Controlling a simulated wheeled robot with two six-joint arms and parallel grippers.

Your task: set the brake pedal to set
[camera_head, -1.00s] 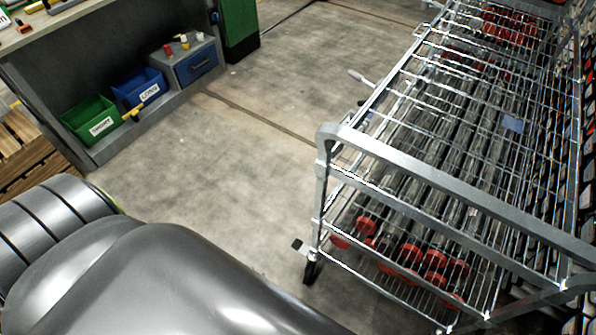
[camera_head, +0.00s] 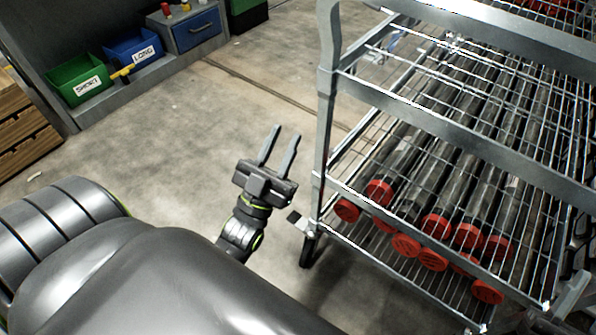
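The brake pedal (camera_head: 294,217) is a small dark pad at the caster of the cart's near left corner. The caster wheel (camera_head: 308,250) stands on the floor under the corner post. My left gripper (camera_head: 280,147) is open and empty, its two fingers pointing up and away in the picture. It is over the floor to the left of the cart's post, above and left of the pedal, apart from it. My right gripper is not in view.
The wire-shelf cart (camera_head: 326,120) holds several tubes with red caps (camera_head: 436,226). A green bin (camera_head: 76,86) and a blue bin (camera_head: 134,50) stand on a low shelf at the upper left. The floor (camera_head: 190,130) between is clear.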

